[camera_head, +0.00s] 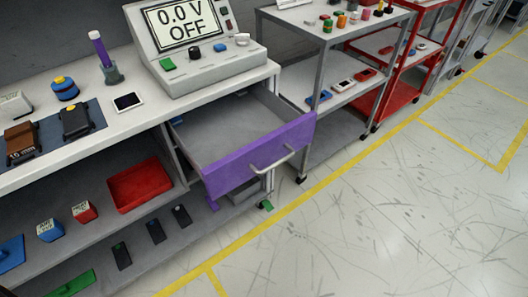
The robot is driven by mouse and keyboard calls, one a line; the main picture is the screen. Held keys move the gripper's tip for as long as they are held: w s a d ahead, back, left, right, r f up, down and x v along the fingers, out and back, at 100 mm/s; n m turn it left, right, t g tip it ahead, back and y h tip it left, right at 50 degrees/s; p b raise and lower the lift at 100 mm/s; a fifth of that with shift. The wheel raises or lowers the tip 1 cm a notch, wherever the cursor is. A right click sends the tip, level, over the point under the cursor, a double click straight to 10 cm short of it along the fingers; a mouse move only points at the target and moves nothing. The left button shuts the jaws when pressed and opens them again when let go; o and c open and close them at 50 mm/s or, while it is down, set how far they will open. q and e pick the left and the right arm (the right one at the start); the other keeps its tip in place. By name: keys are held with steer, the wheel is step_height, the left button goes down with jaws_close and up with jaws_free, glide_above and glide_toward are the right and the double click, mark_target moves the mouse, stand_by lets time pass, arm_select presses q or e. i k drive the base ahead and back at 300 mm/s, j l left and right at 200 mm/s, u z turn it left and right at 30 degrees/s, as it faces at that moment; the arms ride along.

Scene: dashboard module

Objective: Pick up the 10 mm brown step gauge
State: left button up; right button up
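The brown step gauge (22,142), with "10 mm" lettering on its front, sits on a dark blue mat (98,112) at the left of the white bench top. It is close to the left picture edge and looks fully visible. A similar black block (77,121) sits to its right on the same mat, with a gap between them. Neither my left nor my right gripper shows in the head view, and nothing is touching the gauge.
A console (195,48) reading "0.0 V OFF" stands on the bench. A purple-fronted drawer (262,158) is pulled open below it. A blue and yellow round part (65,89), a purple-handled tool (103,57) and a small dark-screened device (128,102) stand behind or right of the mat.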

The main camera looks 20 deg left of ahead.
mark_target(21, 139)
steer(key=u, duration=2.2)
